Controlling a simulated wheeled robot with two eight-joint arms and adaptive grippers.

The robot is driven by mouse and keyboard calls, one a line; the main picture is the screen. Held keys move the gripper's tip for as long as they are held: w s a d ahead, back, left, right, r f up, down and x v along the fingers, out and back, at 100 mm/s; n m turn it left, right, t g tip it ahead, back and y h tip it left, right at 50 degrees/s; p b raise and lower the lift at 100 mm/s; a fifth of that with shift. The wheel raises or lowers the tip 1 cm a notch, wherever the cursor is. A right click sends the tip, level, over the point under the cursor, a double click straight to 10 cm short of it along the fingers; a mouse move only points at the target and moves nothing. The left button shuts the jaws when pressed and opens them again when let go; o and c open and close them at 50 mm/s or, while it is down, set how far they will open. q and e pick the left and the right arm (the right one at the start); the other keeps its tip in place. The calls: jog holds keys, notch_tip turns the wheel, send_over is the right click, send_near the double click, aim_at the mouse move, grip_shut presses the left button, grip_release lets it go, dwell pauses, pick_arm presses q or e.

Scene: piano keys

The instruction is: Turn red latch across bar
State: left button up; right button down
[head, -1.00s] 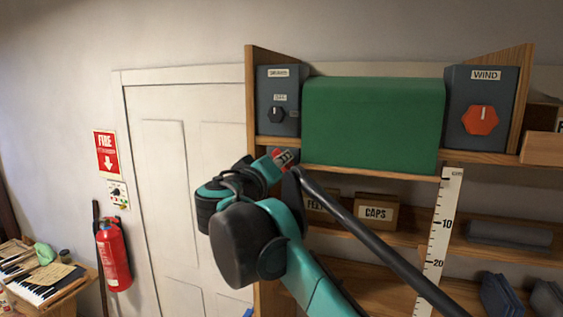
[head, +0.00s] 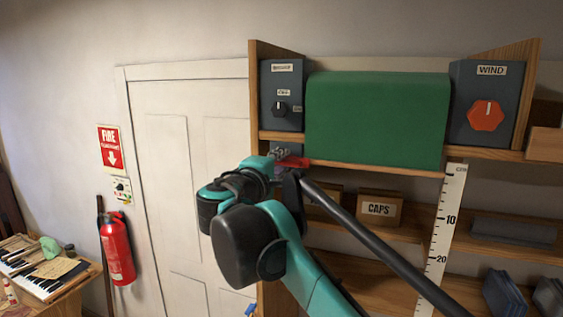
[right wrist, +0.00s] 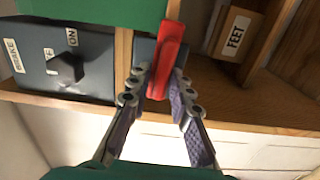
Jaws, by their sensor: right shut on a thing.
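The red latch (head: 293,162) sits at the left end of the shelf edge, just below the lower left corner of the green cover (head: 375,120). In the head view it lies roughly level. In the right wrist view the red latch (right wrist: 168,50) is a long red piece in front of a grey-blue block (right wrist: 144,48). My right gripper (right wrist: 160,84) is shut on its near end, one finger on each side. In the head view my right gripper (head: 283,166) is partly hidden by its own wrist. I cannot clearly make out the bar. My left gripper is not in view.
A brake box (head: 281,95) with a black knob stands left of the cover. A wind box (head: 487,105) with a red knob stands right. A caps box (head: 379,208) is on the lower shelf. A dark rod (head: 385,245) slants across the front of the shelves.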

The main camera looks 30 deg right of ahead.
jog(key=shift+f+n, duration=0.1)
jog(key=shift+n, duration=0.3)
jog(key=c, duration=1.6)
grip_release()
jog(key=v, duration=1.2)
